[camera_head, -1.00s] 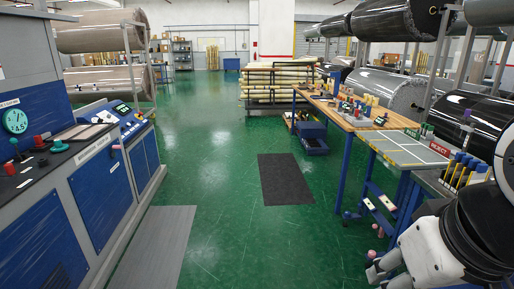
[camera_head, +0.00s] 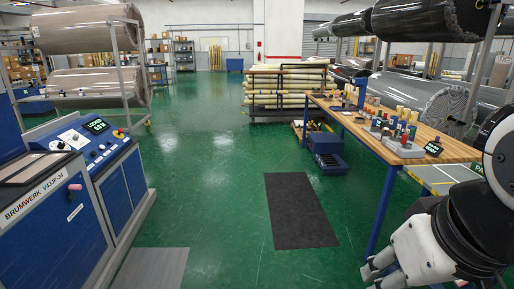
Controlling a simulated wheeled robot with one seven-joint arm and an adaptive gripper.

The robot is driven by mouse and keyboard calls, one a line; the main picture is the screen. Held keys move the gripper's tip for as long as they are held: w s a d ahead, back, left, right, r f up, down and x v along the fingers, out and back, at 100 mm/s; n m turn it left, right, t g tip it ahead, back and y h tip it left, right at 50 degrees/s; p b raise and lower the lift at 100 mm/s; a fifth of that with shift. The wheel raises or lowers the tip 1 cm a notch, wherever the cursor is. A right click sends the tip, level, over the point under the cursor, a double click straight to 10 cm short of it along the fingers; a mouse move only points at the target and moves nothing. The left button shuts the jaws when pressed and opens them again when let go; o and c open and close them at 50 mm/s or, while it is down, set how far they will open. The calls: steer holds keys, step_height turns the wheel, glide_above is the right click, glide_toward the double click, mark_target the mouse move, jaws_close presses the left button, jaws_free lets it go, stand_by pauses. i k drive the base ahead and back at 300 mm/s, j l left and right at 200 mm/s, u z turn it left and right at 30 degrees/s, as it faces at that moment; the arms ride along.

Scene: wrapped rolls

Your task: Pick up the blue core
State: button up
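My gripper (camera_head: 371,276) is low at the right edge, over the green floor, in front of the workbench's near end. Its pale fingers look apart, with nothing seen between them. On the wooden workbench (camera_head: 432,141) stand several small upright cylinders in blue, yellow, red and other colours. A blue upright piece (camera_head: 361,96) stands toward the bench's far part, and a smaller blue one (camera_head: 393,123) stands nearer. They are too small to tell which is the blue core. My arm hides part of the area right of the bench.
A blue-and-grey machine console (camera_head: 62,215) stands at left. A dark mat (camera_head: 298,210) lies on the open green floor. A blue bin (camera_head: 327,148) sits by the bench. Large wrapped rolls (camera_head: 440,97) are racked behind the bench. The central aisle is clear.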

mark_target(402, 124)
steer(key=i, duration=1.85)
steer(key=i+j+z, duration=0.1)
steer(key=i+z, duration=0.3)
steer(key=i, duration=0.2)
steer(key=i+j+z, duration=0.4)
steer(key=i, duration=0.15)
steer(key=i+j+z, duration=0.4)
steer(key=i, duration=0.15)
steer(key=i+j+z, duration=0.55)
steer(key=j+z, duration=0.25)
steer(key=j, duration=0.2)
steer(key=i+j+z, duration=0.25)
steer(key=j, duration=0.2)
steer(key=j+z, duration=0.25)
steer(key=j, duration=0.15)
steer(key=z, duration=0.45)
steer(key=i+j, duration=0.55)
steer(key=j, duration=0.3)
